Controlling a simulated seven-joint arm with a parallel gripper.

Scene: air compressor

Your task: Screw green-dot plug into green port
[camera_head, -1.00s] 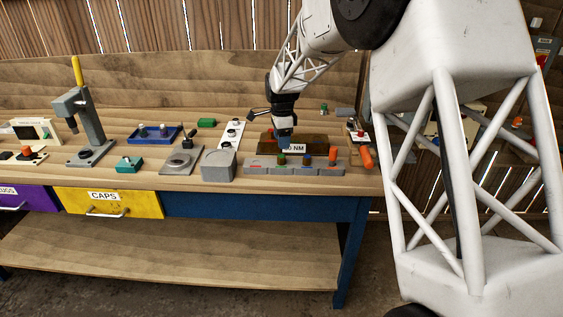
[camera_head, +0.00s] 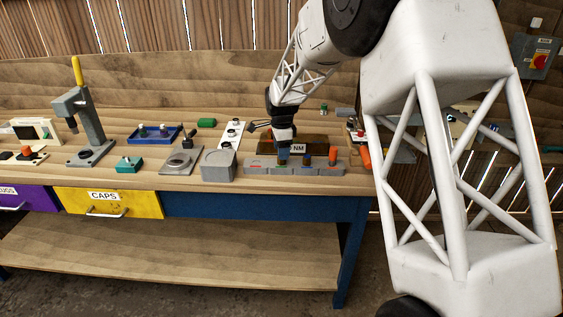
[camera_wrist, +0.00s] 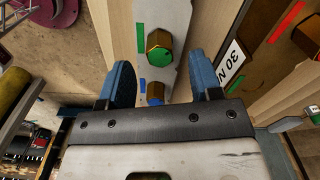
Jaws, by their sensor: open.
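A brass hex plug with a green top (camera_wrist: 159,54) stands in a slot of the grey rack (camera_wrist: 178,15), beside a green strip. In the head view, my gripper hides this plug. My gripper (camera_wrist: 161,72) is open, its blue fingers on either side of the rack's line. The plug shows between and slightly beyond the fingertips, and I cannot tell their height above it. My gripper (camera_head: 283,157) hangs over the left part of the rack in the head view. A brown block with a "30 NM" label (camera_head: 299,149) stands behind the rack; no green port is identifiable on it.
A blue-marked plug (camera_wrist: 155,91) and an orange plug (camera_head: 332,154) stand in the same rack. A grey box (camera_head: 218,165) stands left of the rack. An orange-handled tool (camera_head: 363,158) lies at its right, near the bench's end.

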